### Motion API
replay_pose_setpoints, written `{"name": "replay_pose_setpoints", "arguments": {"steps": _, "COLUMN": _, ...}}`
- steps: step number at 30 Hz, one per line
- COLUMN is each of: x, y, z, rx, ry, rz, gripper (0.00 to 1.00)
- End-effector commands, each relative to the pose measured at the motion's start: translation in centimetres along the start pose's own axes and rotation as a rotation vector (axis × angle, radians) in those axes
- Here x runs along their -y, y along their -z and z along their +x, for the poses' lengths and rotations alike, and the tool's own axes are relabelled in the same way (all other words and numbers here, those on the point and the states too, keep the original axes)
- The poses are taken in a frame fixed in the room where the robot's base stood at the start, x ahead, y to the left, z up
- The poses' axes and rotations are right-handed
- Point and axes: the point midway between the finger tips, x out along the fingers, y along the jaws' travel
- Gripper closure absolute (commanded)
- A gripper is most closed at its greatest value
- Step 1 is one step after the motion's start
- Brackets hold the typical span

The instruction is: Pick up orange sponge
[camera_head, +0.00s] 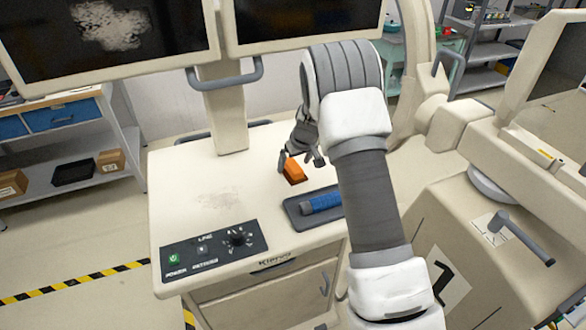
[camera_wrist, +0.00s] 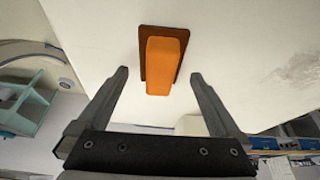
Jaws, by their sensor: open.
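The orange sponge (camera_head: 295,170) is a small block on the cart's pale top, near its middle. In the wrist view the sponge (camera_wrist: 160,64) is an orange block with a darker brown face or base behind it. My gripper (camera_head: 301,162) is at the sponge in the head view, its fingers on either side in the picture. In the wrist view my gripper (camera_wrist: 159,74) is open, and the sponge lies between and beyond the fingertips with gaps on both sides. Neither finger visibly touches it.
A dark tray (camera_head: 298,217) with a blue cylinder (camera_head: 322,203) lies in front of the sponge. A control panel (camera_head: 213,250) is at the cart's front left. Monitors (camera_head: 140,30) hang behind on a post (camera_head: 223,110). The cart top's left side is clear.

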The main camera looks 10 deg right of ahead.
Motion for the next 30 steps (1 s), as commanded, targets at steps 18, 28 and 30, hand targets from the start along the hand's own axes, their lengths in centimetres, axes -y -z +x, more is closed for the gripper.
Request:
{"name": "replay_pose_setpoints", "arguments": {"steps": 18, "x": 0.0, "y": 0.0, "z": 2.6, "rx": -0.001, "ry": 0.0, "rz": 0.001, "gripper": 0.16}}
{"name": "replay_pose_setpoints", "arguments": {"steps": 28, "x": 0.0, "y": 0.1, "z": 2.5, "rx": -0.001, "ry": 0.0, "rz": 0.001, "gripper": 0.76}}
{"name": "replay_pose_setpoints", "arguments": {"steps": 30, "x": 0.0, "y": 0.1, "z": 2.5, "rx": -0.001, "ry": 0.0, "rz": 0.001, "gripper": 0.81}}
